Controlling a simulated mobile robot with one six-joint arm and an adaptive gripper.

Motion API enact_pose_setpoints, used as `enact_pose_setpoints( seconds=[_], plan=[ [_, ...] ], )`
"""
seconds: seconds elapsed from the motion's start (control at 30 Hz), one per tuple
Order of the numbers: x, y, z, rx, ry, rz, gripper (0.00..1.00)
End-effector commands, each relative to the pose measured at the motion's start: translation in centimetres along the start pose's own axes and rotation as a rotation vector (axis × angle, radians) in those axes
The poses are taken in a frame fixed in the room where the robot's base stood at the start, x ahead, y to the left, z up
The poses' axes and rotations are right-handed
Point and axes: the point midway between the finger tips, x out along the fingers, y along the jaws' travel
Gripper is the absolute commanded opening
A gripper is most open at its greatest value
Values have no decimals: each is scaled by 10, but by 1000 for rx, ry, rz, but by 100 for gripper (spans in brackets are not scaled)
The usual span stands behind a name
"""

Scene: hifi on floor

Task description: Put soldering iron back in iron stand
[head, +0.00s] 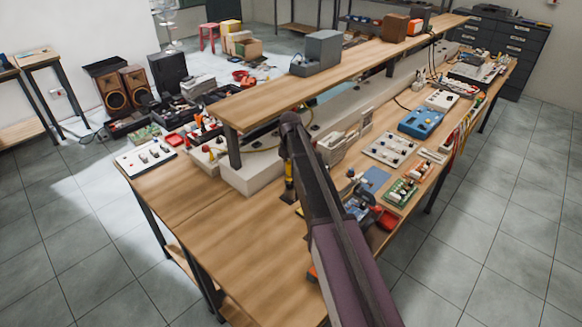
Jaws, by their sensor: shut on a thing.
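My dark arm rises from the bottom of the head view over the workbench (190,205), and its near link hides what lies behind it. My gripper's fingers cannot be made out behind this link. A slim upright yellow-and-black thing (289,182) shows at the link's left edge, above a small dark patch on the bench. It may be the soldering iron, but I cannot tell whether it is held or standing. The iron stand cannot be picked out for sure.
The bench's front left is bare wood. A raised shelf (345,70) carries a grey box (317,52). Right of my arm are a blue instrument (421,122), a white knobbed panel (390,149) and a green circuit board (401,191). Another knobbed panel (145,157) sits at the left corner.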

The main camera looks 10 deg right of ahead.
Motion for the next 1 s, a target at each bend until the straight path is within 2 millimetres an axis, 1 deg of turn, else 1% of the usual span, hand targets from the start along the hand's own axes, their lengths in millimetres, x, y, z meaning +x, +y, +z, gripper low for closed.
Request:
enact_pose_setpoints(
  seconds=[0.03,0.5,0.73,1.0],
  plan=[
    [6,0,0,0,0,0,0],
    [30,0,1,1,0,0,0],
    [36,0,1,1,0,0,0],
    [36,0,1,1,0,0,0]
  ],
)
